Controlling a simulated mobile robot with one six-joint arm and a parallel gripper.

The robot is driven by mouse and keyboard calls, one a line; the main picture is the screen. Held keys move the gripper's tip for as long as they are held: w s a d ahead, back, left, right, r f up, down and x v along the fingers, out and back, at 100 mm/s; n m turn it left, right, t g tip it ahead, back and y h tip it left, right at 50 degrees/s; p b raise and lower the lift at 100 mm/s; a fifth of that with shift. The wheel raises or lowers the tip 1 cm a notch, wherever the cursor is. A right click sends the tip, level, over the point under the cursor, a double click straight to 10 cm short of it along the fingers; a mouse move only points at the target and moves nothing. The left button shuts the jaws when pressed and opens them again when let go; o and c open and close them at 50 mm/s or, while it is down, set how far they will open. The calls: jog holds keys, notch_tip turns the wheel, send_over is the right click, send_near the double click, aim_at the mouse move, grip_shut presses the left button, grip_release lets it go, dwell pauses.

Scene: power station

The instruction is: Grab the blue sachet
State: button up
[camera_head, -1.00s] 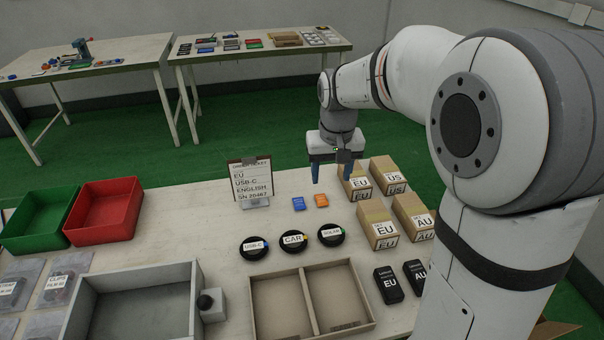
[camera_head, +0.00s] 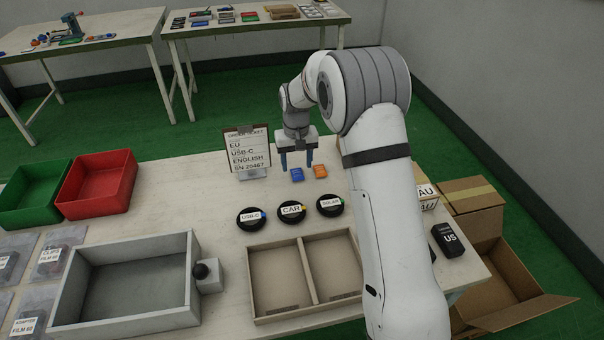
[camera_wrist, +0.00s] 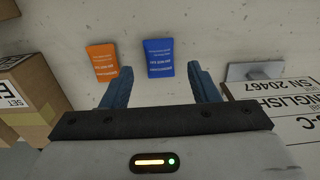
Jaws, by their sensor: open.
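The blue sachet (camera_head: 297,175) lies flat on the table, just left of the orange sachet (camera_head: 320,171). My gripper (camera_head: 296,165) is open and empty, above and slightly behind the blue sachet in the head view. In the wrist view, the blue sachet (camera_wrist: 159,58) lies ahead of my gripper (camera_wrist: 160,76), roughly between the lines of the two blue fingers. The orange sachet (camera_wrist: 103,62) is beyond the left finger there. Neither finger visibly touches a sachet.
The order ticket stand (camera_head: 248,153) is close on the left. Round black pucks (camera_head: 291,211) and a divided wooden tray (camera_head: 277,284) lie nearer. A cardboard box (camera_wrist: 32,98) stands left in the wrist view. Bare table surrounds the sachets.

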aim_at(297, 174)
jog(key=shift+f, duration=1.25)
jog(key=shift+c, duration=0.5)
jog(key=c, duration=0.9)
